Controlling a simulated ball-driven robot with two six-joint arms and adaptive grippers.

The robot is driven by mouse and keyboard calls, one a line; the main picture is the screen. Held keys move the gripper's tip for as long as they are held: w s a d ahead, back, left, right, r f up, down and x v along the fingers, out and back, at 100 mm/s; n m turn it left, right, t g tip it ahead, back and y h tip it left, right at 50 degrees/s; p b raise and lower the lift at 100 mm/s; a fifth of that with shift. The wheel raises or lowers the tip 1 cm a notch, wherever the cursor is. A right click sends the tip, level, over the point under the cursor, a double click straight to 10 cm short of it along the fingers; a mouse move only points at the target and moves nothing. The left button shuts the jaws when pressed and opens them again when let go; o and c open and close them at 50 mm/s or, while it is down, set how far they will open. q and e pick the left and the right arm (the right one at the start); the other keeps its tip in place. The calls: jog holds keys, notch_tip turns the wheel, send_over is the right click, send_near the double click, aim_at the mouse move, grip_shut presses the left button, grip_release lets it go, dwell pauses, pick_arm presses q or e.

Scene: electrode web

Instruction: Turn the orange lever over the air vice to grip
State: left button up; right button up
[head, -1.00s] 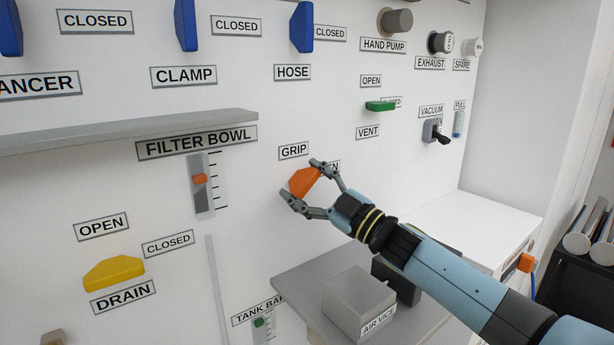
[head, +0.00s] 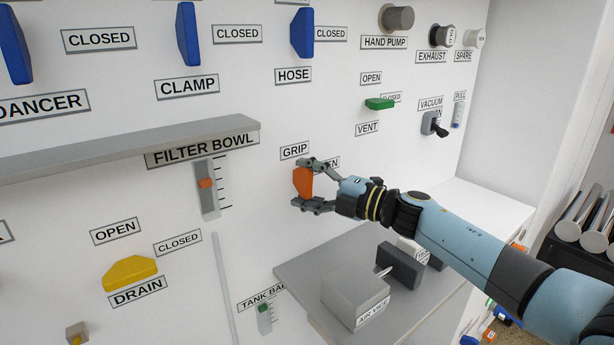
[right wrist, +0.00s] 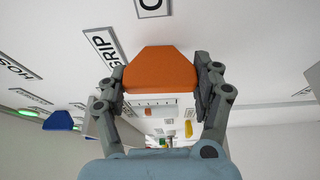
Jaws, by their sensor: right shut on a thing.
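The orange lever (head: 303,183) is on the white panel, just below the GRIP label (head: 295,151). It stands upright in the head view, with its length pointing up to GRIP. An OPEN label, partly hidden by my gripper, is to its right. My right gripper (head: 308,184) is shut on the lever, one finger above it and one below. In the right wrist view the lever (right wrist: 160,70) sits between both fingers. The air vice (head: 355,297) is a grey block on the shelf below, with its label on the front. My left gripper is not in view.
A grey ledge (head: 130,143) juts out at left, over the FILTER BOWL label. The green vent lever (head: 380,104) is up to the right and the blue hose lever (head: 302,32) is above. The grey shelf (head: 300,268) juts out below my right arm.

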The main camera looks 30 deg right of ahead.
jog(key=shift+f+n, duration=0.1)
jog(key=shift+n, duration=0.3)
jog(key=o, duration=1.2)
jog(key=v, duration=1.2)
